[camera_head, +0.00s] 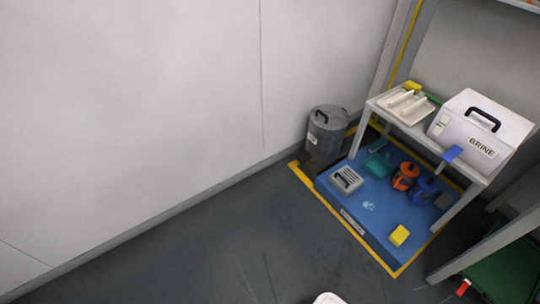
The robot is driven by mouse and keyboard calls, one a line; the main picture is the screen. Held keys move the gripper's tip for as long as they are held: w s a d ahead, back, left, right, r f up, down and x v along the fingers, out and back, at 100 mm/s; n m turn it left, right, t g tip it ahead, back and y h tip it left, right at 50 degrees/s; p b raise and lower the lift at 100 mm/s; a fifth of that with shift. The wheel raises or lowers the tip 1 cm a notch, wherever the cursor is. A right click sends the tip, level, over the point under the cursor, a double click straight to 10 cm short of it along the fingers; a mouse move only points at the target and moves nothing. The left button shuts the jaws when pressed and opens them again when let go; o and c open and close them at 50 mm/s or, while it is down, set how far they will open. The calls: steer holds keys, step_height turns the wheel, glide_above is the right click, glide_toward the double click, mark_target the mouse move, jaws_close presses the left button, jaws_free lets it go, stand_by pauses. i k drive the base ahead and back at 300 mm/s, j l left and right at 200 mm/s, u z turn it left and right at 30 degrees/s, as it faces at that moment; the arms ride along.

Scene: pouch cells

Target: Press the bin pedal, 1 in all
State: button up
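A grey cylindrical bin (328,128) with a dark handle on its lid and a small white label stands against the wall, right of the middle of the head view. Its lid looks shut. The foot of the bin is dark and blends with the floor, so I cannot make out the pedal clearly. My gripper is not in view.
A white table (366,128) right of the bin bears trays and a white box (480,128) marked BRINE. Below it, a blue mat (375,212) edged in yellow holds several small items. Grey floor (220,255) left of the mat is clear, along the pale wall (130,100).

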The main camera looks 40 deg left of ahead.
mark_target(303, 155)
steer(key=u, duration=1.3)
